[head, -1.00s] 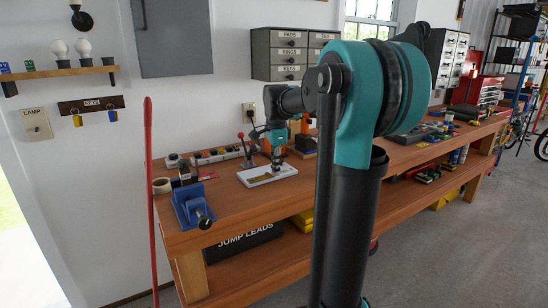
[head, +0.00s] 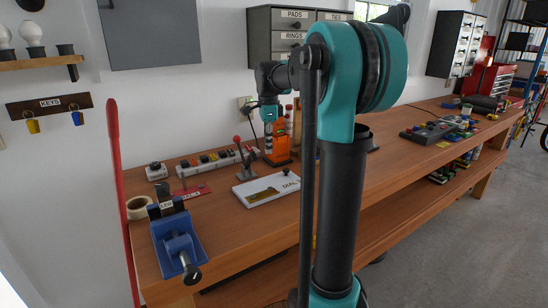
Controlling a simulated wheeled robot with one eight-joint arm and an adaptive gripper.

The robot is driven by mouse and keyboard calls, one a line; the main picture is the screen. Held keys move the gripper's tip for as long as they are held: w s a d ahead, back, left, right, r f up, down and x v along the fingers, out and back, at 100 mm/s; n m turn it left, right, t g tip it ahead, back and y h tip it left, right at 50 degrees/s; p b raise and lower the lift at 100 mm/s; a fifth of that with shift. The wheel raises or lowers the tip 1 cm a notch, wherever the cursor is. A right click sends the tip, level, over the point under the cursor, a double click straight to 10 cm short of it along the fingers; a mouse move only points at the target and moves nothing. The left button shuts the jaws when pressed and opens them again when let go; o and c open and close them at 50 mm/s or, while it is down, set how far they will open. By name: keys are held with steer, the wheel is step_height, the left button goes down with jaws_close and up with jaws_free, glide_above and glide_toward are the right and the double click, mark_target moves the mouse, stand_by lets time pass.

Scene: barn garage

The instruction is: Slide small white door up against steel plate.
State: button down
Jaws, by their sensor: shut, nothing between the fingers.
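A flat white panel (head: 248,187) lies on the bench top. A brass-brown patch shows on its front left, and a small dark knob and the lettering "DIAL" show at its right. I take the white piece by the knob to be the small door, but its edges are too small to make out. I cannot pick out a steel plate. My gripper (head: 275,143) is shut and empty, above and behind the panel and apart from it. Its fingertips are hard to separate from an orange tool (head: 279,157) behind it.
The wooden bench (head: 225,228) also holds a blue vise (head: 178,245), a tape roll (head: 139,207), a power strip (head: 215,160) and a red-handled lever (head: 240,150). A red pole (head: 117,165) stands at the left. Grey drawers (head: 262,45) hang behind. Bench right of my arm is partly clear.

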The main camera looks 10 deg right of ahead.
mark_target(280, 177)
step_height(280, 177, down, 9)
steer(key=shift+f, duration=0.1)
steer(key=d, duration=0.3)
steer(key=shift+s+f, duration=0.15)
steer(key=shift+d, duration=0.5)
steer(key=d, duration=0.5)
steer(key=s+d, duration=0.1)
steer(key=d, duration=0.9)
steer(key=shift+s+d, duration=0.2)
steer(key=shift+d, duration=0.1)
